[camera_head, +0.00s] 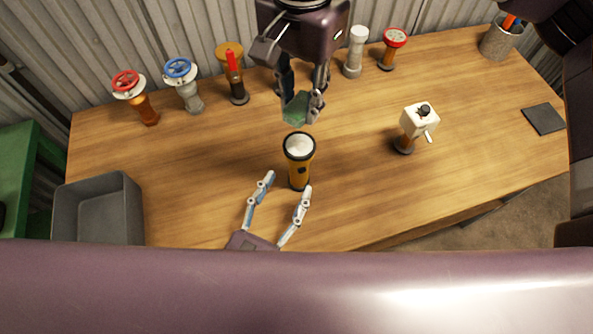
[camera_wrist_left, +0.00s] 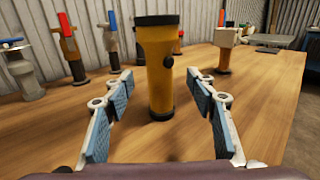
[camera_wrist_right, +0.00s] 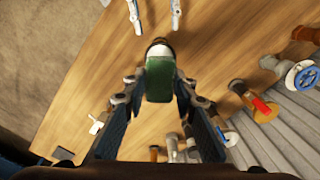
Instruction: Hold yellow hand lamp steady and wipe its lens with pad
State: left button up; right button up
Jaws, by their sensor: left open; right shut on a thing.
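The yellow hand lamp (camera_head: 300,168) stands upright on the wooden table with its pale lens facing up. In the left wrist view the lamp (camera_wrist_left: 161,75) stands between and beyond the open fingers. My left gripper (camera_head: 282,188) is open, its fingers near the lamp's lower body without visible contact. My right gripper (camera_head: 302,106) is shut on a green pad (camera_head: 296,107) above and behind the lamp. In the right wrist view the pad (camera_wrist_right: 159,80) covers part of the lamp's head (camera_wrist_right: 160,50); a gap between pad and lens shows in the head view.
Several valves and fittings line the back, including a red-wheeled valve (camera_head: 127,84) and a blue-wheeled valve (camera_head: 181,72). A white box fitting (camera_head: 417,121) stands right. A grey bin (camera_head: 97,210) sits at left, a dark mat (camera_head: 544,119) at right. Table around the lamp is clear.

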aim_at(306, 148)
pick_arm(q)
jog(key=f, duration=0.2)
jog(key=w+f, duration=0.1)
jog(key=f, duration=0.1)
jog(key=shift+d+f, duration=0.1)
jog(key=shift+f, duration=0.1)
pick_arm(e)
jog(key=shift+a, duration=0.1)
pick_arm(q)
jog(key=x, duration=0.6)
jog(key=shift+d, duration=0.1)
pick_arm(e)
jog(key=shift+w, duration=0.1)
pick_arm(q)
jog(key=shift+w, duration=0.2)
jog(key=shift+d, duration=0.1)
jog(key=shift+c, duration=0.2)
